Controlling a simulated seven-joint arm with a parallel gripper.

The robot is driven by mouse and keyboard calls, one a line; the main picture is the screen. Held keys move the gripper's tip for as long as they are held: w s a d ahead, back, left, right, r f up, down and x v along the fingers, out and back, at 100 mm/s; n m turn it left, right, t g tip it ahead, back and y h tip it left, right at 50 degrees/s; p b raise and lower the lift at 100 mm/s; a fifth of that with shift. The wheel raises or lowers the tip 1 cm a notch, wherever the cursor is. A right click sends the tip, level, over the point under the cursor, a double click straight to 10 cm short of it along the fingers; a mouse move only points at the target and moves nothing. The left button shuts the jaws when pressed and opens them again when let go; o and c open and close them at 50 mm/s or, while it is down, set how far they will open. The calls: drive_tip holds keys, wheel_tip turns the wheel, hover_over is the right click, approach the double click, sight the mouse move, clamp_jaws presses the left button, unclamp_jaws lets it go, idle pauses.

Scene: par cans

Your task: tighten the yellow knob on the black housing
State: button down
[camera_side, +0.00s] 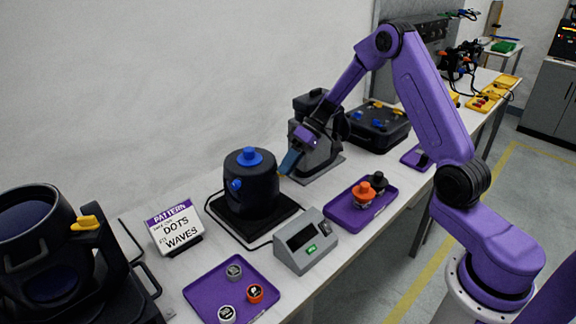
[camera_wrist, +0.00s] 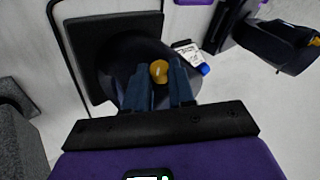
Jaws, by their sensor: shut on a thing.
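The black housing (camera_side: 252,200) stands upright on a black base plate near the middle of the bench in the side view. It also shows in the wrist view (camera_wrist: 113,68), partly behind my fingers. The yellow knob (camera_wrist: 158,71) sits on the housing's side, between my fingertips in the wrist view. In the side view it is mostly hidden by my fingers. My gripper (camera_side: 289,164) reaches the housing's right side, tilted down, and is shut on the yellow knob. Its blue-grey fingers also show in the wrist view (camera_wrist: 159,82). The knob's thread is hidden.
Two blue knobs (camera_side: 250,156) (camera_side: 236,185) are on the housing's top and left side. A dark device (camera_side: 318,150) stands close behind my gripper. A grey box with a display (camera_side: 305,240) and purple trays (camera_side: 346,216) (camera_side: 205,296) lie in front. A pattern sign (camera_side: 176,228) stands left.

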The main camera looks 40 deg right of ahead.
drive_tip(key=shift+w+d+f+m+g+y, duration=0.15)
drive_tip(key=shift+m+g+y, duration=0.1)
drive_tip(key=shift+y, duration=0.6)
drive_tip(key=shift+s+d+f+m+g+y, duration=0.15)
drive_tip(key=shift+g+y, duration=0.1)
drive_tip(key=shift+y, duration=0.6)
drive_tip(key=shift+w, duration=0.1)
drive_tip(key=c, duration=0.9)
unclamp_jaws()
drive_tip(key=shift+c, duration=0.2)
drive_tip(key=shift+r, duration=0.1)
drive_tip(key=v, duration=0.7)
drive_tip(key=shift+d, duration=0.25)
drive_tip(key=shift+r, duration=0.1)
